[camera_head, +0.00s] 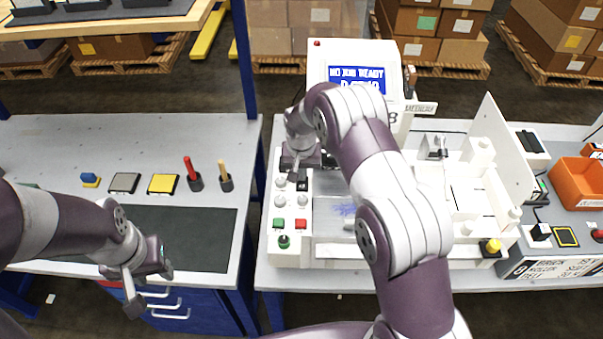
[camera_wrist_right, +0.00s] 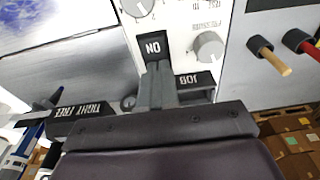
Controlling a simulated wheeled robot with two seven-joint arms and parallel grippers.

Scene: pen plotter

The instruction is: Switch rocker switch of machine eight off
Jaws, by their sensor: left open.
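Machine eight (camera_head: 335,259) is the white plotter with an "8" on its side and a lit blue screen (camera_head: 357,80). Its black rocker switch (camera_wrist_right: 153,48), with white lettering reading "ON" upside down, is on the white control panel. My right gripper (camera_head: 293,176) points down over that panel at the left side of the machine. In the right wrist view its fingers (camera_wrist_right: 162,88) are together, with tips right by the rocker's near edge; I cannot tell whether they touch it. My left gripper (camera_head: 148,287) is open and empty at the front edge of the left table.
Grey knobs (camera_wrist_right: 208,46) sit beside the rocker. My right arm crosses over the machine bed. An orange bin (camera_head: 578,184) stands at the right.

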